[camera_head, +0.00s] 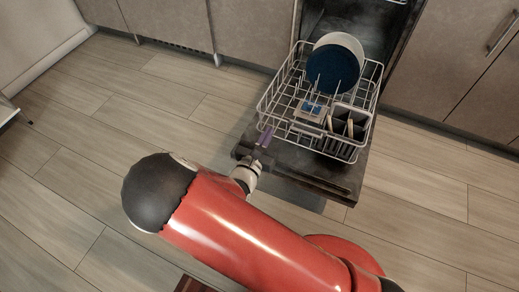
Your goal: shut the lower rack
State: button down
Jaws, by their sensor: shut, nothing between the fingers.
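The lower rack (298,75) is a pale wire basket, pulled out of the dishwasher over its lowered door (318,190). It holds a blue plate (333,69), a white plate (343,40) behind it, and a dark cutlery basket (347,122). My gripper (266,136) is shut with nothing in it, at the rack's near left corner. Its purple-tipped fingers look close to the wire rim; I cannot tell whether they touch it. The inside of the dishwasher shows only partly at the top.
Grey cabinets (165,22) stand left of the dishwasher, and more cabinets (450,60) with a bar handle stand to the right. The wood-plank floor (90,110) is clear on both sides. The lowered door sticks out low under the rack. My red arm covers the lower middle.

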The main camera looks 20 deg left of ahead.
aim_at(276, 119)
jog(key=shift+w+d+b, duration=0.15)
jog(key=shift+w+b, duration=0.15)
jog(key=shift+w, duration=1.75)
